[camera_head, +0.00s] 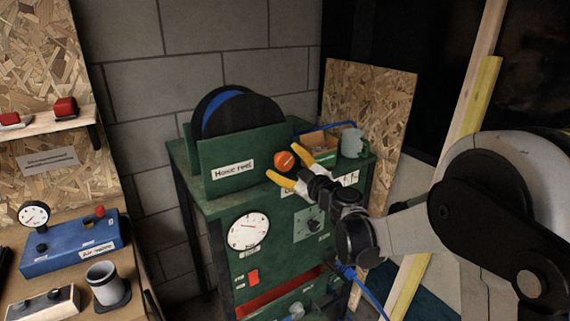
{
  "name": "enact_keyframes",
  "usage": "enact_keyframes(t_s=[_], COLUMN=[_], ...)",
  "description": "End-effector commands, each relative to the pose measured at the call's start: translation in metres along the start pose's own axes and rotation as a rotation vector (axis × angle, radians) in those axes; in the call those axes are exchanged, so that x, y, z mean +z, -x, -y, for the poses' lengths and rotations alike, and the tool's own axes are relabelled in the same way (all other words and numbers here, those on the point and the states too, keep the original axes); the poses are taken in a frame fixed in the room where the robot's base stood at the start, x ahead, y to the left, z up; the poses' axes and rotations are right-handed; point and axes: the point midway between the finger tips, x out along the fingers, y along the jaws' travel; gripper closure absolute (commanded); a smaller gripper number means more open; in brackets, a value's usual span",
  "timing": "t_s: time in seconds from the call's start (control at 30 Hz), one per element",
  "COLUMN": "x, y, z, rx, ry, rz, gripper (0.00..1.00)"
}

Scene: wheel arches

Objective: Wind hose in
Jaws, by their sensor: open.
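The hose reel (232,113) is a black drum with blue hose wound on it, set in a green housing labelled "Hose reel" (232,170) on top of a green cabinet. An orange round knob (285,161) shows at the front right of the housing. My gripper (275,165) has yellow fingertips and is open, with the knob between or just behind its fingers. I cannot tell whether the fingers touch it. A blue hose runs behind the gripper across the cabinet top (318,131), and a blue hose also hangs low at the cabinet's right side (371,296).
A grey mug (352,143) and a small open box (321,146) stand on the cabinet's right. The cabinet front has a white dial (248,231), a grey rotary switch (312,222) and a red switch (253,277). A bench at left holds a blue gauge unit (70,245) and a cup (105,283).

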Motion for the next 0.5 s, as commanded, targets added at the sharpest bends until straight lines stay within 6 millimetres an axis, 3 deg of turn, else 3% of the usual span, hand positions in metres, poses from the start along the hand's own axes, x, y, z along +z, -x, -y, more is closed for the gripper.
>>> enact_keyframes(t_s=[0.07, 0.23, 0.5], x=[-0.0001, -0.0001, -0.0001], y=[0.0002, 0.0003, 0.0003], z=[-0.0001, -0.0001, -0.0001], rx=[0.0, 0.0, 0.0], ry=[0.0, 0.0, -0.007], rz=[0.0, 0.0, 0.0], gripper=[0.28, 0.79, 0.79])
